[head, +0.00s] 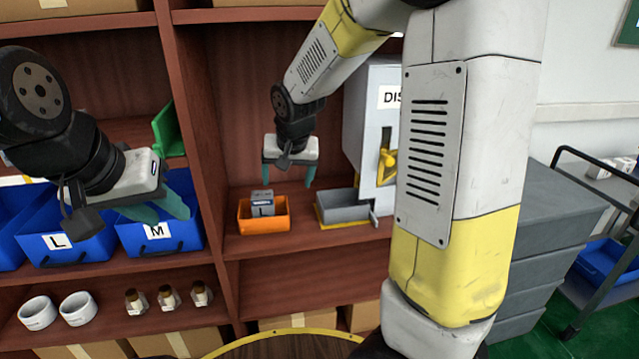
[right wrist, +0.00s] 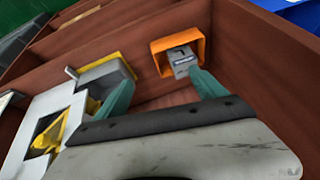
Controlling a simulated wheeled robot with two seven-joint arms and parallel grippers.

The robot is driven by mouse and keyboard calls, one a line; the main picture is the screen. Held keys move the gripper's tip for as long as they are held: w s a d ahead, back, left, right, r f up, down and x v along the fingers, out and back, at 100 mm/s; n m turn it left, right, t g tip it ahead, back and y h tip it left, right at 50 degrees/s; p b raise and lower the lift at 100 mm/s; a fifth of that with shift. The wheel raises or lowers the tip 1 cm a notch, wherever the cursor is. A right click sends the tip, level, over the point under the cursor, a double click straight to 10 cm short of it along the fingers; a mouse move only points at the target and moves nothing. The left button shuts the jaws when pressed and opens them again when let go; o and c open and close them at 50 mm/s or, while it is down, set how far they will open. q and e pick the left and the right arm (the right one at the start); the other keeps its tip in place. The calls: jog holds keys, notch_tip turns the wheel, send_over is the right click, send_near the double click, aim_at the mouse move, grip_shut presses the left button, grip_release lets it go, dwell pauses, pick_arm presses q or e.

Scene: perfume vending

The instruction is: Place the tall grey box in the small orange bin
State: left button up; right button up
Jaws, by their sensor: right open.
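The tall grey box (head: 263,200) stands inside the small orange bin (head: 264,226) on the shelf, its top above the rim. In the right wrist view the grey box (right wrist: 182,60) also shows within the orange bin (right wrist: 158,47). My right gripper (head: 288,175) is open and empty above the bin, apart from the box. Its teal fingers (right wrist: 160,92) are spread in the right wrist view. My left gripper (head: 165,205) is at the left, in front of the blue bins; its teal fingers show, but the gap between them is unclear.
Blue bins (head: 160,236) marked L and M stand left of the wooden divider (head: 197,120). Bottles (head: 168,297) and white rings (head: 78,308) are on the lower shelf.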

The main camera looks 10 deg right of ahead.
jog(key=s+d+r, duration=0.2)
jog(key=s+r, duration=0.1)
jog(key=s, duration=0.4)
jog(key=s+d+r+n+y, duration=0.1)
jog(key=s+d+r, duration=0.2)
jog(key=s, duration=0.5)
jog(key=s+d+r, duration=0.2)
jog(key=s+r, duration=0.1)
jog(key=s, duration=0.5)
jog(key=shift+d+r+n+t, duration=0.25)
jog(key=shift+n+t, duration=0.15)
